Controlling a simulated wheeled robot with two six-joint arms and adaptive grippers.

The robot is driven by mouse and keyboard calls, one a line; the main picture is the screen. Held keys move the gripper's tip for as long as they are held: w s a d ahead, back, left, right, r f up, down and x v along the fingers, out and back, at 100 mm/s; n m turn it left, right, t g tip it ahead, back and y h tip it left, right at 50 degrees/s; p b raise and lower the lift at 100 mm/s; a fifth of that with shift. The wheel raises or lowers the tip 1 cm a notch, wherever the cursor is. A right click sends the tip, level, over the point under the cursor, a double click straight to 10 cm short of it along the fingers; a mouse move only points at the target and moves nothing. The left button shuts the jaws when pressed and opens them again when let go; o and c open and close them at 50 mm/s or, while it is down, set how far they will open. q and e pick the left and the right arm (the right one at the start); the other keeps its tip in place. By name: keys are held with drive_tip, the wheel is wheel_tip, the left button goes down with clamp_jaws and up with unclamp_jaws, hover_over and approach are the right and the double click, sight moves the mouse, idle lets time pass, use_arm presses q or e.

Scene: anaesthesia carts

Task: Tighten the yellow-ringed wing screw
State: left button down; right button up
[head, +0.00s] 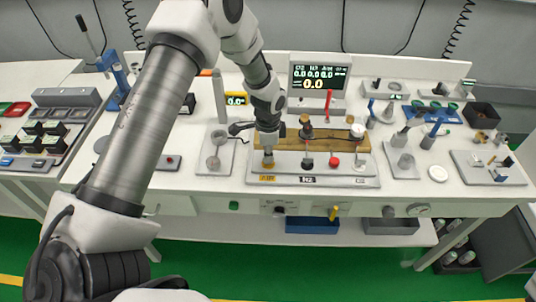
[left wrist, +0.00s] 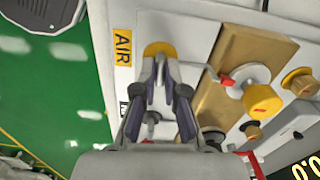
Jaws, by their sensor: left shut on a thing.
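The yellow-ringed wing screw (head: 268,163) is at the left end of the grey panel (head: 330,181), above the yellow AIR label. In the left wrist view its yellow ring (left wrist: 160,47) shows just beyond my fingertips, next to the AIR label (left wrist: 123,46). My left gripper (head: 268,150) points down at the screw from above. In the left wrist view the left gripper (left wrist: 160,66) has its fingertips close together on the grey wing part of the screw. The fingers hide most of the wing, so its angle cannot be told. My right gripper is not in view.
Black (head: 307,163) and red (head: 334,161) knobs stand to the right on the same panel. Behind is a brass-coloured block (head: 345,142) with a red lever and fittings. A display (head: 320,77) stands at the back. A grey plate (head: 216,160) lies to the left.

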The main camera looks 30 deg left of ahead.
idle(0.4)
use_arm(q)
drive_tip(key=c, duration=1.2)
unclamp_jaws()
drive_tip(key=shift+c, duration=0.2)
wheel_tip(320, 180, up, 12)
